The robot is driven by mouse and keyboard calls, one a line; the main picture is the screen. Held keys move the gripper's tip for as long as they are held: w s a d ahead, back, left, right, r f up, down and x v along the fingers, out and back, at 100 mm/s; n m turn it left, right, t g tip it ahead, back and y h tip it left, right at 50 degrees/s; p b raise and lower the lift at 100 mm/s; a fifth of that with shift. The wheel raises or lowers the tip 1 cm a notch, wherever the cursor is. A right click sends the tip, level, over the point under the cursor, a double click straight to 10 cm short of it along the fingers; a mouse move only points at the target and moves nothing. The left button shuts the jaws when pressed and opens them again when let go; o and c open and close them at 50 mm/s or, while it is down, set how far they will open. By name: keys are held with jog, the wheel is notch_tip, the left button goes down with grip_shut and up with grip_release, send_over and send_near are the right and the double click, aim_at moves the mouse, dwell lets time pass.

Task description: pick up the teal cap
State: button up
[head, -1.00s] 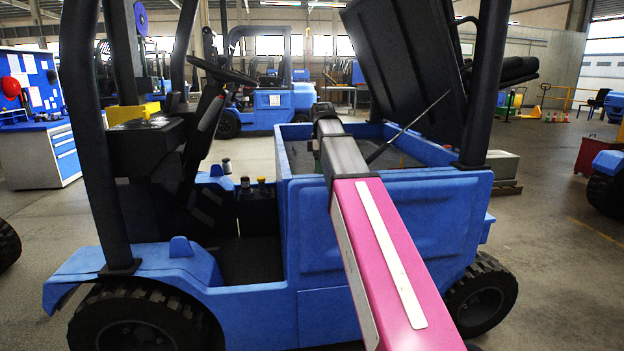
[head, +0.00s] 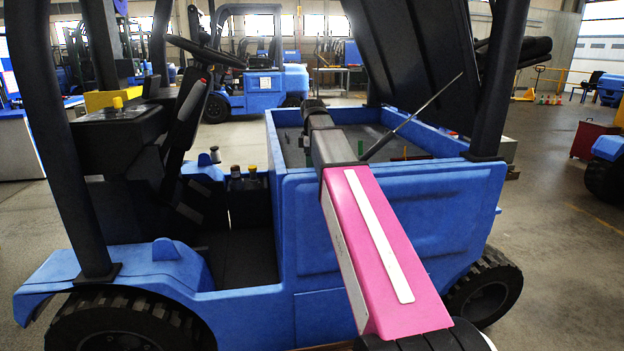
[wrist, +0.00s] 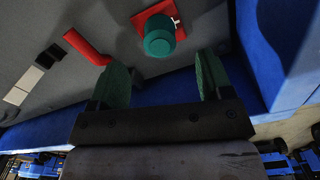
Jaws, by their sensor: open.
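The teal cap (wrist: 160,42) shows in the wrist view as a round knob on a red square base (wrist: 158,20), on the grey floor of the blue truck's open bay. My gripper (wrist: 163,80) is open, with one green finger on each side and nothing between them. In the picture the cap lies just beyond the fingertips, between them and a little right of middle, apart from both. In the head view my arm reaches over the side wall of the bay (head: 390,205), and I cannot make out the cap there.
A red bar (wrist: 87,46) and black-and-white blocks (wrist: 30,77) lie left of the cap. The bay's blue wall (wrist: 280,55) is close on the right. In the head view, a raised dark hood (head: 420,60) and a thin strut (head: 412,117) stand beside my arm.

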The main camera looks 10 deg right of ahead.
jog(key=shift+f, duration=2.85)
jog(key=shift+c, duration=0.4)
jog(key=c, duration=0.6)
